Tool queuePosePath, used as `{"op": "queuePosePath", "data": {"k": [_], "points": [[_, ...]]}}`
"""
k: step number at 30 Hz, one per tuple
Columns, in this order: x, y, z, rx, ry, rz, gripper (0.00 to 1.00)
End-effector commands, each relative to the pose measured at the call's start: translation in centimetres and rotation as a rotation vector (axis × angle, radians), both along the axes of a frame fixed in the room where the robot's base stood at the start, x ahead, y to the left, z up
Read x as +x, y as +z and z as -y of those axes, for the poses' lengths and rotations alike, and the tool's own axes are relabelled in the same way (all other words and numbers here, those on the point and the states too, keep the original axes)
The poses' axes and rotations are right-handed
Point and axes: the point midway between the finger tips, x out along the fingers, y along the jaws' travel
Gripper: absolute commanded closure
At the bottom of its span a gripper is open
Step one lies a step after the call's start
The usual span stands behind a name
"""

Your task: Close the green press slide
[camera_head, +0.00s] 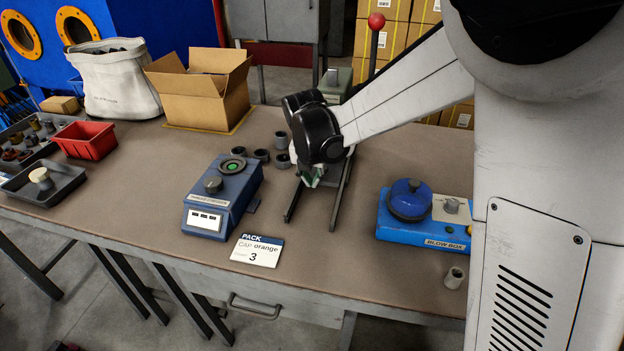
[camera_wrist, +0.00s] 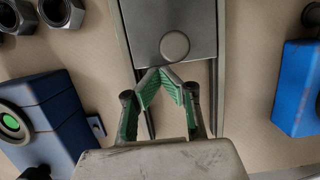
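The press (camera_head: 338,84) is a grey-green body with a red-knobbed lever, at the back of the bench behind my arm. Two dark parallel rails (camera_head: 340,195) run from it toward the front edge. In the wrist view a grey slide plate (camera_wrist: 172,20) with a round knob (camera_wrist: 175,46) lies between the rails. My gripper (camera_wrist: 160,70) has green-lined fingers whose tips meet just in front of the plate's near edge, close to the knob; I cannot tell if they touch. In the head view my gripper (camera_head: 312,180) is over the rails, and the slide is mostly hidden.
A blue scale-like device (camera_head: 222,200) stands left of the rails, with several dark cups (camera_head: 281,140) behind it. A blue blow-box (camera_head: 425,220) is at the right. A label card (camera_head: 257,250) lies in front. The bench between the rails and blow-box is clear.

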Motion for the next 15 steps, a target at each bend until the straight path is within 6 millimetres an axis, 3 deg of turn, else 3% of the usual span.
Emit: {"op": "queuePosePath", "data": {"k": [6,15], "points": [[-3.9,0.1,-1.0,0.001,0.000,-0.006,1.00],[-5.1,6.5,-1.5,0.001,-0.002,-0.008,1.00]]}}
